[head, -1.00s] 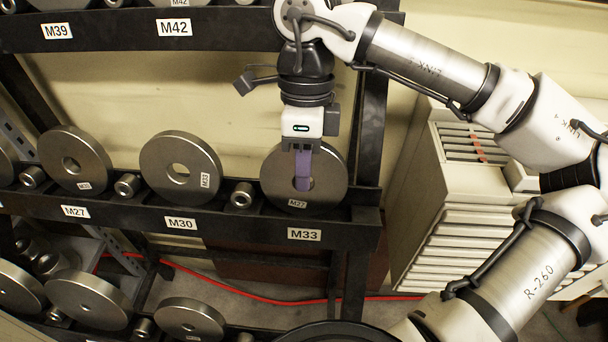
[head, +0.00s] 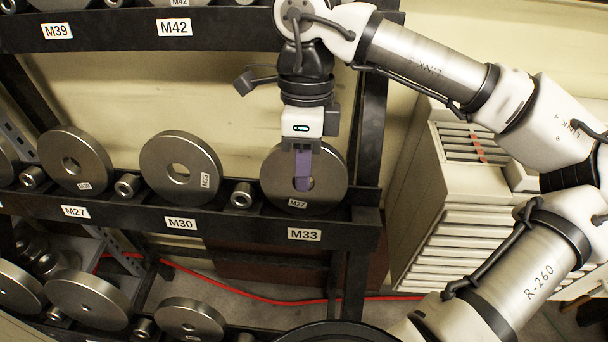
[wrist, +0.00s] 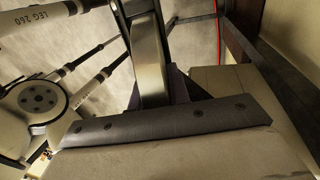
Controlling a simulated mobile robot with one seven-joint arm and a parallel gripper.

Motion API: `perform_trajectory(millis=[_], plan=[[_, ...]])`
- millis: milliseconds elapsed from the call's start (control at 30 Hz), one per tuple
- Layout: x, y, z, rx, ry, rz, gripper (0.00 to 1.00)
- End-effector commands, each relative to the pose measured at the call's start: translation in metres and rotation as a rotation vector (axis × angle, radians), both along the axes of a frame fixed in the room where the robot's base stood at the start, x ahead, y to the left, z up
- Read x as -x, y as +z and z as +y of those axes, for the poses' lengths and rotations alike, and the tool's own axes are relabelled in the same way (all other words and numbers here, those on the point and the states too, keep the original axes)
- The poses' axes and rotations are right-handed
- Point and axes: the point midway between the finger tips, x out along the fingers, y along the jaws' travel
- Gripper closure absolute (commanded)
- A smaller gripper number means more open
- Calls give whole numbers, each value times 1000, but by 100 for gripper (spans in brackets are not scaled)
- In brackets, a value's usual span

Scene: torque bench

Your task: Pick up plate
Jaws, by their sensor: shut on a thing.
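A round steel plate (head: 330,181) labelled M27 stands upright on the rack's middle shelf, above the M33 shelf label. My gripper (head: 303,184) comes down from above and is shut on this plate. One purple finger lies across its near face, down to the centre hole; the other finger is hidden behind it. In the wrist view the plate (wrist: 149,65) shows edge-on between the jaws. I cannot tell whether it still touches the shelf.
Two similar plates stand to the left, above M30 (head: 180,167) and M27 (head: 72,160), with small steel cylinders (head: 241,195) between them. The dark rack post (head: 370,140) is close on the right. A beige drawer cabinet (head: 450,225) stands beyond it.

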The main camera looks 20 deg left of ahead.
Motion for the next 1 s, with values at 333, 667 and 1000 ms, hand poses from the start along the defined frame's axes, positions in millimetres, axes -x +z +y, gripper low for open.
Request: perform_trajectory(millis=[333, 667, 1000], plan=[[-1, 7, 1, -3, -3, -3, 100], [-1, 56, 1, -5, -2, -5, 100], [0, 133, 0, 0, -6, -5, 100]])
